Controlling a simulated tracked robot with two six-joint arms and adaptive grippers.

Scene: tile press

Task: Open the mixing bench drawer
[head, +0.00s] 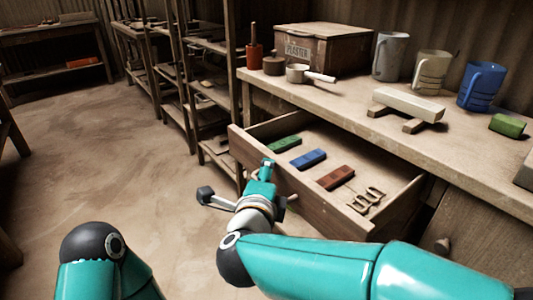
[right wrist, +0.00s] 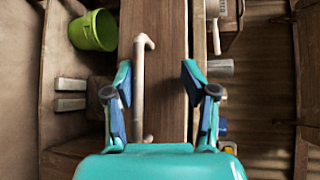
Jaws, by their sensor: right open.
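The mixing bench drawer (head: 315,203) is pulled well out from under the bench top, and its inside shows. In the right wrist view its wooden front (right wrist: 168,60) runs up the middle, with a pale bar handle (right wrist: 139,90) along it. My right gripper (head: 265,170) is at the outer side of the drawer front. In the right wrist view my right gripper (right wrist: 156,72) is open, with the bar between its fingers, nearer the left one. I cannot tell whether a finger touches the bar. My left gripper is out of view.
Green (head: 285,144), blue (head: 308,159) and reddish (head: 335,177) blocks and metal pieces (head: 367,199) lie in the drawer. The bench top (head: 350,101) holds a plaster crate (head: 318,47) and several jugs. A green bucket (right wrist: 93,30) stands below. The floor at left is clear.

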